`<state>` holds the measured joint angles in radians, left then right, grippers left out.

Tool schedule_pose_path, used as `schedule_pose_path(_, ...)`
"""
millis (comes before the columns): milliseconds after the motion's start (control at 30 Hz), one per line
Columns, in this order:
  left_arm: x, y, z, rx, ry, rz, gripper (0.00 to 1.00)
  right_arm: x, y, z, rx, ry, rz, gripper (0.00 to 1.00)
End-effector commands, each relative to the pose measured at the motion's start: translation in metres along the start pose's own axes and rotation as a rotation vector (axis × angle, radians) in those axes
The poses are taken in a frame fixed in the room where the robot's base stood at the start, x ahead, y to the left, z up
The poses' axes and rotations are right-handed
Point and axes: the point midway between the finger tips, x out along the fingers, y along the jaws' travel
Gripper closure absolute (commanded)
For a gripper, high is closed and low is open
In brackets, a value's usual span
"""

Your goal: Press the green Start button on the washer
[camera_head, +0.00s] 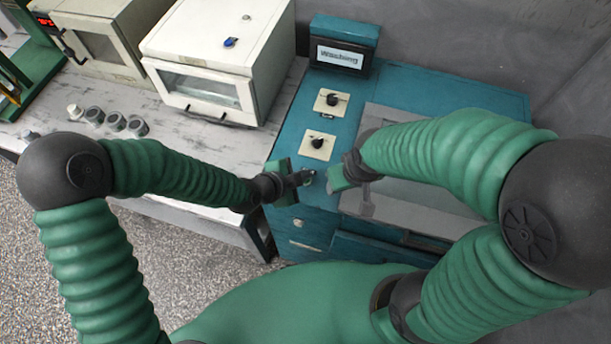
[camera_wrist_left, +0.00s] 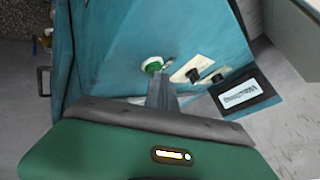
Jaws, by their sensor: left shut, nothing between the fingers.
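The teal washer (camera_head: 395,85) has a small display (camera_head: 341,57) reading "Washing", which also shows in the left wrist view (camera_wrist_left: 242,95). The green Start button (camera_wrist_left: 153,65) shows in the left wrist view, on a pale round mount. In the head view it is mostly hidden by my left gripper (camera_head: 306,177). My left gripper is shut and empty, its fingertips (camera_wrist_left: 160,76) right beside the button; I cannot tell whether they touch it. My right gripper (camera_head: 337,181) is over the washer's front part, to the right of the left one; its jaws are not clear.
Two black knobs (camera_head: 333,99) (camera_head: 317,142) on cream plates sit on the washer top behind the grippers. A white oven-like box (camera_head: 205,80) and several small metal cylinders (camera_head: 115,122) stand on the bench (camera_head: 190,140) at left. A grey wall rises behind the washer.

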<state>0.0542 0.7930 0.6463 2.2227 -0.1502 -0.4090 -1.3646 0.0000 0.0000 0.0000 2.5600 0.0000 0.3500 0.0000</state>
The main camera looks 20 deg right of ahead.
Motion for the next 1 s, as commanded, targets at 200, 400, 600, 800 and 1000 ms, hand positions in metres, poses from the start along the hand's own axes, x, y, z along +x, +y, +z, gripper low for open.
schedule_pose_path(200, -0.01, -0.007, -0.007, 0.0, -0.001, 0.0, 1.0, -0.011, 0.0, -0.003, 0.0, 0.0, 0.0, 0.45)
schedule_pose_path(400, -0.01, -0.007, -0.007, 0.0, -0.001, 0.001, 1.0, -0.011, 0.0, -0.003, 0.0, 0.0, 0.0, 0.45)
schedule_pose_path(600, -0.012, -0.009, -0.009, 0.0, -0.001, 0.0, 1.0, -0.013, 0.0, -0.003, 0.0, 0.0, 0.0, 0.45)
schedule_pose_path(800, -0.026, -0.019, -0.019, 0.001, 0.0, 0.0, 1.0, -0.028, 0.0, -0.007, 0.0, 0.0, 0.0, 0.45)
schedule_pose_path(1000, -0.04, -0.029, -0.029, 0.001, 0.0, -0.001, 1.0, -0.043, 0.0, -0.01, 0.0, 0.0, 0.0, 0.45)
